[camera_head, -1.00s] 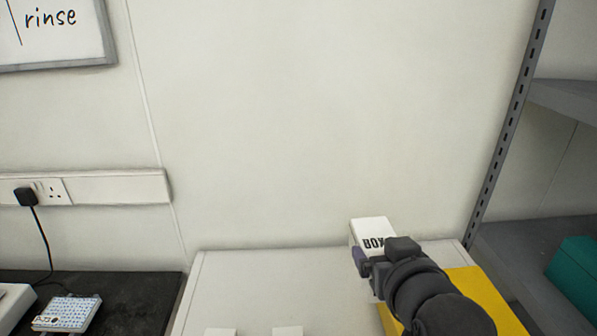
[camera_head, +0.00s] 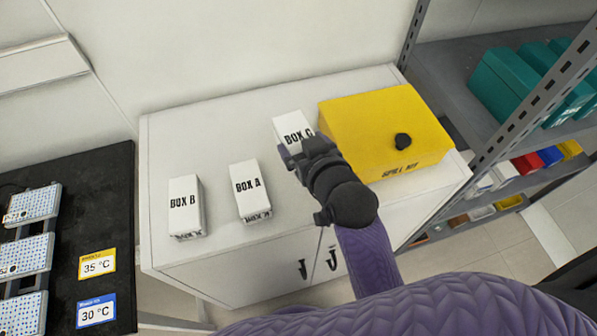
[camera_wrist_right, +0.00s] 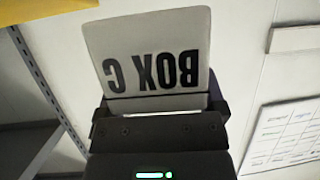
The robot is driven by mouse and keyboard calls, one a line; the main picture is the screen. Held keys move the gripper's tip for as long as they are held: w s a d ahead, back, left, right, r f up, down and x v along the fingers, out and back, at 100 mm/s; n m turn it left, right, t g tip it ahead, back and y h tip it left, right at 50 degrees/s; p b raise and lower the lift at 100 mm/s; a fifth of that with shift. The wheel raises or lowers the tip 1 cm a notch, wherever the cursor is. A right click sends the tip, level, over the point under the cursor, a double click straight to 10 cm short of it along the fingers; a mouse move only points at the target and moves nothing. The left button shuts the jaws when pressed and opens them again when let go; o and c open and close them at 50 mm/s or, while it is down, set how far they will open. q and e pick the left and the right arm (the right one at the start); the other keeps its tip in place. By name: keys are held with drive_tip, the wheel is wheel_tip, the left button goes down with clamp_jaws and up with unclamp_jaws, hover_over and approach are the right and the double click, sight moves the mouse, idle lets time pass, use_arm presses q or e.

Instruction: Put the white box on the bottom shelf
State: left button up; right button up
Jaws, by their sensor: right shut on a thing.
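Three white boxes show in the head view: BOX B (camera_head: 186,205), BOX A (camera_head: 249,190) and BOX C (camera_head: 290,125). BOX B and BOX A stand on the white cabinet top (camera_head: 215,130). My right gripper (camera_head: 300,152) is shut on BOX C, which also fills the top of the right wrist view (camera_wrist_right: 150,50) with its lettering upside down. I cannot tell whether BOX C touches the cabinet top. The grey shelf rack (camera_head: 445,85) is at the right, with lower levels partly hidden. My left gripper is not in view.
A yellow spill kit (camera_head: 365,115) sits right of BOX C, between it and the rack. Teal bins (camera_head: 500,85) fill part of an upper shelf. Small coloured bins (camera_head: 548,156) stand on lower levels. A black bench (camera_head: 110,205) is at the left.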

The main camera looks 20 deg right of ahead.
drive_tip(key=shift+f, duration=0.15)
wheel_tip(320, 180, down, 9)
drive_tip(key=b, duration=0.4)
drive_tip(key=shift+f, duration=0.2)
drive_tip(key=shift+f, duration=0.15)
drive_tip(key=o, duration=1.2)
drive_tip(key=shift+f, duration=0.1)
